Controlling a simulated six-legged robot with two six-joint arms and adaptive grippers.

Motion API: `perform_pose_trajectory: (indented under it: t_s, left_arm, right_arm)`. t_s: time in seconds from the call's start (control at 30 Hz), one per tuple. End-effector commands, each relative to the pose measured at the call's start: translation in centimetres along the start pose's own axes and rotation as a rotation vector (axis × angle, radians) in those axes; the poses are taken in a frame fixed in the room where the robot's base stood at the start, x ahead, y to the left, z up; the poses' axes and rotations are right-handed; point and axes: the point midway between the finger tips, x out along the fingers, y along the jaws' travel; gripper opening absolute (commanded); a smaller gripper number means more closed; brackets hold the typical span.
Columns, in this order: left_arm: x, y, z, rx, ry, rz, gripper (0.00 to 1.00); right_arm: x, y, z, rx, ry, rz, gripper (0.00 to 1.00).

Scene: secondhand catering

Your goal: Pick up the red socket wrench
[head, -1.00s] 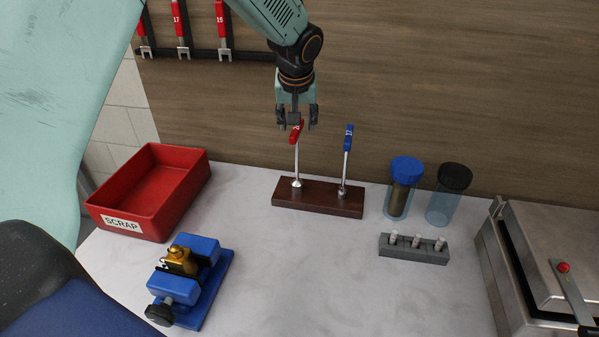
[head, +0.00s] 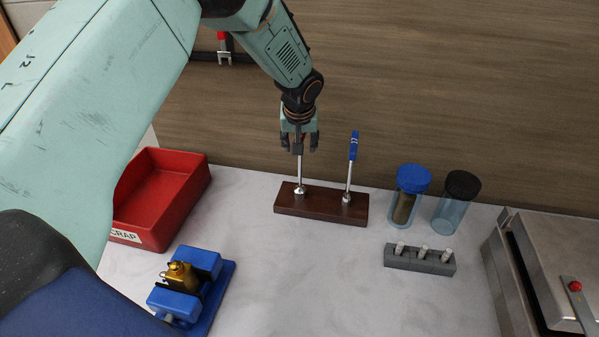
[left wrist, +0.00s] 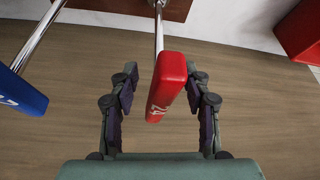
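The red socket wrench stands upright in a dark wooden block (head: 320,207). Its metal shaft (head: 300,172) shows in the head view, while its red handle is mostly hidden there by my left gripper (head: 299,146). In the left wrist view the red handle (left wrist: 167,86) lies between the two fingers of my left gripper (left wrist: 163,95). The fingers are open, with a gap showing on both sides of the handle. A blue-handled wrench (head: 353,146) stands upright in the same block, to the right. My right gripper is not in view.
A red scrap bin (head: 165,200) and a blue vise (head: 195,285) holding a brass part stand at left. Two lidded jars (head: 404,208), a grey holder (head: 420,261) and a metal appliance (head: 555,260) stand at right. The middle front of the counter is clear.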

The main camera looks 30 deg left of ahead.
Motion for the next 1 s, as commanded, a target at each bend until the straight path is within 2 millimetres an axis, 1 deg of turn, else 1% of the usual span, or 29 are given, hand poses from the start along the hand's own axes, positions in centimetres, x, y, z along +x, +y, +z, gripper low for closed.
perform_pose_trajectory:
  t_s: [0.03, 0.07, 0.53, 1.0]
  left_arm:
    - [0.00, -0.03, -0.06, 0.000, 0.000, 0.000, 0.43]
    - [0.01, -0.04, -0.08, 0.000, 0.000, 0.000, 0.40]
    - [0.12, -0.15, -0.26, -0.001, -0.001, 0.000, 0.00]
    - [0.24, -0.21, -0.01, -0.001, -0.006, -0.003, 0.00]
  right_arm:
    - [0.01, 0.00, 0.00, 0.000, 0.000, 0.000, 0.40]
    - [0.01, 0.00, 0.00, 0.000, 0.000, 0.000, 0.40]
    - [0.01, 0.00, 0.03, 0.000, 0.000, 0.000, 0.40]
    - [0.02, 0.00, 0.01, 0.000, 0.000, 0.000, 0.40]
